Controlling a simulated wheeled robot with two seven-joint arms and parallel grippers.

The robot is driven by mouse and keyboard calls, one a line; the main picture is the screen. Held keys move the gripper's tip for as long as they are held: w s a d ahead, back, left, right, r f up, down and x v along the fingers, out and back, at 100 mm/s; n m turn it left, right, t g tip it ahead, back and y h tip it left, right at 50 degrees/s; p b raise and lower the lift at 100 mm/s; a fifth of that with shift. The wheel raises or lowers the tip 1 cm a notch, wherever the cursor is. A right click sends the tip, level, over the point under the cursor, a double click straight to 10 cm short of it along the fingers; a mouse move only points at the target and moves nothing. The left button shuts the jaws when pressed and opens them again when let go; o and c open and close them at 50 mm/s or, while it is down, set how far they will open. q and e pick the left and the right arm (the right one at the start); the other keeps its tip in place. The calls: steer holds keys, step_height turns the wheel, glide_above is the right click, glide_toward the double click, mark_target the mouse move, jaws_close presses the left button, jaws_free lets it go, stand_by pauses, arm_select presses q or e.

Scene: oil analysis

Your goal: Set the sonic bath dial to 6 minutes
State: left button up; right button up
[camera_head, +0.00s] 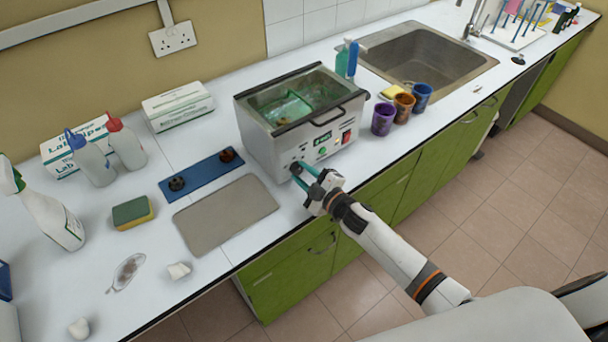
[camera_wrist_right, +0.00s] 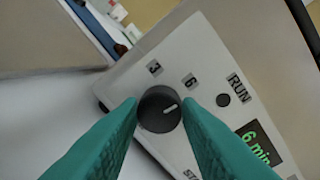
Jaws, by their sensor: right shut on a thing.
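The sonic bath (camera_head: 262,141) is a grey metal box on the bench, with greenish liquid and a mesh basket inside. Its black round dial (camera_wrist_right: 157,117) shows in the right wrist view, with a white pointer mark towards the right and slightly up. Labels 3 and 6 are printed above the dial. The green display (camera_wrist_right: 257,146) reads "6 min". My right gripper (camera_head: 299,170) reaches the lower left of the bath's front, its green fingers shut on the dial, one on each side. My left gripper is not in view.
A red switch (camera_head: 346,136) is on the bath's front right. Purple (camera_head: 382,120), brown (camera_head: 403,108) and blue (camera_head: 421,97) cups stand right of the bath. A grey mat (camera_head: 225,214) and a blue holder (camera_head: 201,174) lie left. The sink (camera_head: 425,58) is further right.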

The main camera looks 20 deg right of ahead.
steer(key=shift+f+n, duration=0.1)
steer(key=shift+n, duration=0.4)
steer(key=o, duration=1)
steer(key=shift+s, duration=0.1)
steer(key=shift+b+v, duration=1.4)
steer(key=shift+v, duration=4.5)
steer(key=shift+a, duration=0.1)
